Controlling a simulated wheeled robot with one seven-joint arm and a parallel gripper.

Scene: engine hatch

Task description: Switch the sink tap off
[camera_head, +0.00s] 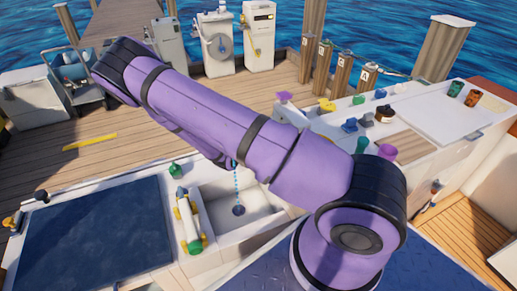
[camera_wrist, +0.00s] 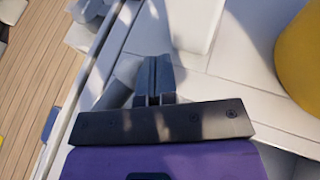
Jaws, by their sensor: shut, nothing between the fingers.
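The sink (camera_head: 222,232) is a white basin in the counter at lower centre of the head view. A blue chain with a dark round plug (camera_head: 239,209) hangs in it. I cannot make out the sink tap for sure in either view; my purple arm covers the area behind the basin. My gripper (camera_wrist: 153,68) shows in the wrist view, its dark fingers together and empty, above a pale surface. A pale grey rounded part (camera_wrist: 125,75) lies just left of the fingers; I cannot tell whether it belongs to the tap or whether they touch. The head view does not show my gripper.
In the wrist view a white upright block (camera_wrist: 195,22) stands beyond the fingers and a large yellow object (camera_wrist: 305,55) is at right.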

